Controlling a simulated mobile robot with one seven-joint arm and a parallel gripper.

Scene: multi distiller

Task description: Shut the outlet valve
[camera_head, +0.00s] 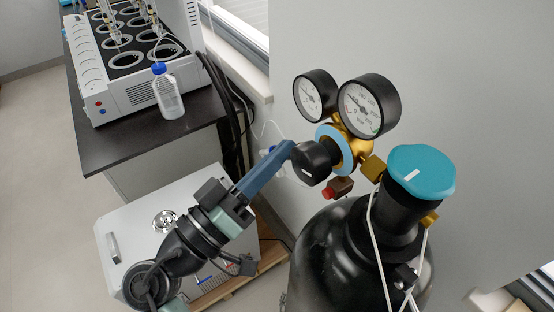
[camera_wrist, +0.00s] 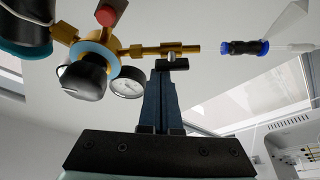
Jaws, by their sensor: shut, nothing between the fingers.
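A brass regulator (camera_head: 350,150) with two round gauges and a large black knob (camera_head: 313,162) sits on a black gas cylinder (camera_head: 330,250). In the wrist view a brass outlet pipe (camera_wrist: 146,51) runs right from the regulator. A small dark handle (camera_wrist: 179,65), which looks like the outlet valve's, sits under this pipe. My gripper (camera_head: 290,147) is shut and empty, its tip close to the black knob in the head view. In the wrist view its blue fingers (camera_wrist: 163,70) stand right beside the small handle; I cannot tell whether they touch. The head view does not show this handle.
The cylinder's teal cap (camera_head: 422,170) stands to the right. A blue-and-black tube connector (camera_wrist: 243,47) is right of the fingers. A white box (camera_head: 135,225) stands below my arm. A dark bench (camera_head: 110,140) holds a distiller (camera_head: 150,85) and a bottle (camera_head: 167,95).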

